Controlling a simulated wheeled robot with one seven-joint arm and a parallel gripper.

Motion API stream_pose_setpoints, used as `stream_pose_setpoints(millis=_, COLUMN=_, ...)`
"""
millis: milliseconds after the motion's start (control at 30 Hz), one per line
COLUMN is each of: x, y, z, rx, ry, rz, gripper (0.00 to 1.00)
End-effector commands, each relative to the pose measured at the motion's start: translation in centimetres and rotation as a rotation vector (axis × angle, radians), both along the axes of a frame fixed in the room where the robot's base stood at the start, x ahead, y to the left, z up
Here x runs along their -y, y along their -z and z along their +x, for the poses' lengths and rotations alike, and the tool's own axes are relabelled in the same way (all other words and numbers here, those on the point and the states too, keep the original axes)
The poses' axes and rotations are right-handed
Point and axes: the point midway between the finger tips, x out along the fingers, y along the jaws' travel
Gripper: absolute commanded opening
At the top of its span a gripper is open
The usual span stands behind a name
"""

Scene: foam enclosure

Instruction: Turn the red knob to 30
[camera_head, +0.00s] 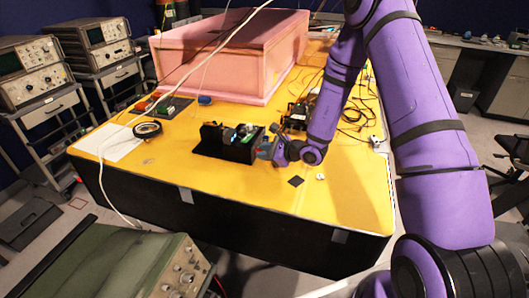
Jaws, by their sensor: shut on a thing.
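A black box-shaped device (238,150) with small coloured parts on top lies on the yellow table (340,190). My gripper (267,149) is at the right end of this device, low over the table. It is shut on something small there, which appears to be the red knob. The knob itself is hidden by the fingers or too small to make out. No scale or number 30 can be read in this view.
A large pink foam enclosure (230,60) stands at the back of the table. A black tape roll (148,129) and white paper (108,143) lie at left. Dark cables (350,120) lie at right. A small black square (296,181) lies near the front edge.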

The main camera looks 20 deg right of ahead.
Motion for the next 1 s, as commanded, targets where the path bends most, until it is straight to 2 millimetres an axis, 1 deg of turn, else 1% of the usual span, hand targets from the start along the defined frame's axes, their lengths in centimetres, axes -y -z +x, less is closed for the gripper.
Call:
stream_pose_setpoints(millis=167, x=0.06, y=-0.02, z=0.03, rx=-0.031, ry=0.000, rz=0.022, gripper=0.01)
stream_pose_setpoints(millis=367, x=0.12, y=-0.06, z=0.09, rx=-0.120, ry=0.000, rz=0.087, gripper=0.01)
stream_pose_setpoints(millis=1000, x=0.49, y=0.05, z=0.52, rx=-0.597, ry=0.000, rz=0.434, gripper=0.01)
